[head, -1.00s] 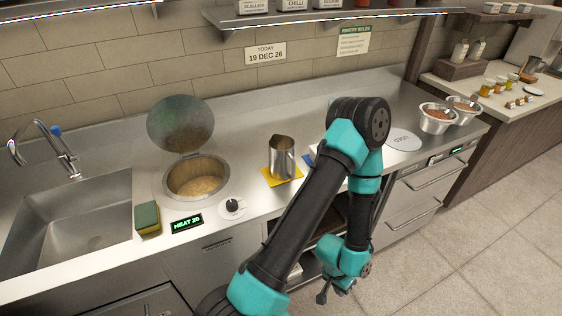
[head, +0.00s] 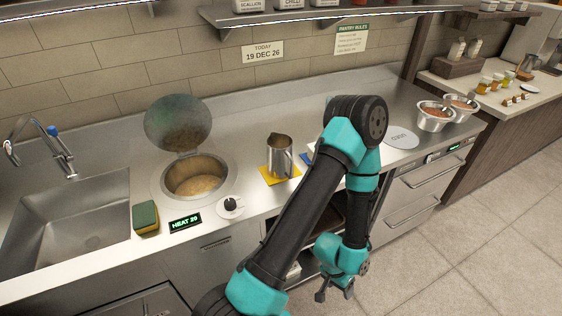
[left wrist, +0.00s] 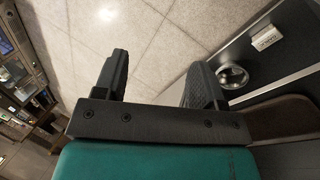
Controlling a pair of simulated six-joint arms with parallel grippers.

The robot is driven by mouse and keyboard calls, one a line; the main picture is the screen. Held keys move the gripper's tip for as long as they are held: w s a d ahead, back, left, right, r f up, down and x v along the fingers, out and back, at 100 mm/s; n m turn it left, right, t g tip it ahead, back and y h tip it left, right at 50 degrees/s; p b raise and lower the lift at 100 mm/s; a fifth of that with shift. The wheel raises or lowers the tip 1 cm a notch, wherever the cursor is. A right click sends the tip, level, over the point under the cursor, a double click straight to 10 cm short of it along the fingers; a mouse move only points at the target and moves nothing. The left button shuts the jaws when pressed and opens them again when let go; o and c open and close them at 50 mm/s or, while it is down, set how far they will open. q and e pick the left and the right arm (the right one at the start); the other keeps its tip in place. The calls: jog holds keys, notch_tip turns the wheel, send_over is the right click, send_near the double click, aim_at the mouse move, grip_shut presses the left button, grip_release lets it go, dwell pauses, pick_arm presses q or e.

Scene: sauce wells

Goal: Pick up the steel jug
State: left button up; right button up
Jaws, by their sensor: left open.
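The steel jug (head: 279,156) stands upright on a yellow mat (head: 268,180) on the steel counter in the head view, with its handle on the right side. My left gripper (head: 334,291) is below the counter's front edge, low and to the right of the jug, apart from it. In the left wrist view my left gripper (left wrist: 150,85) is open and empty, with tiled floor beyond its fingers. My right gripper is not in view.
An open-lidded well (head: 196,178) with grainy contents sits left of the jug, beside a knob (head: 231,205) and a sponge (head: 146,217). Steel bowls (head: 434,117) stand at the right end. A sink (head: 70,225) is at far left. My arm hides part of the counter right of the jug.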

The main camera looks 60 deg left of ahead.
pick_arm(q)
jog(key=o, duration=0.3)
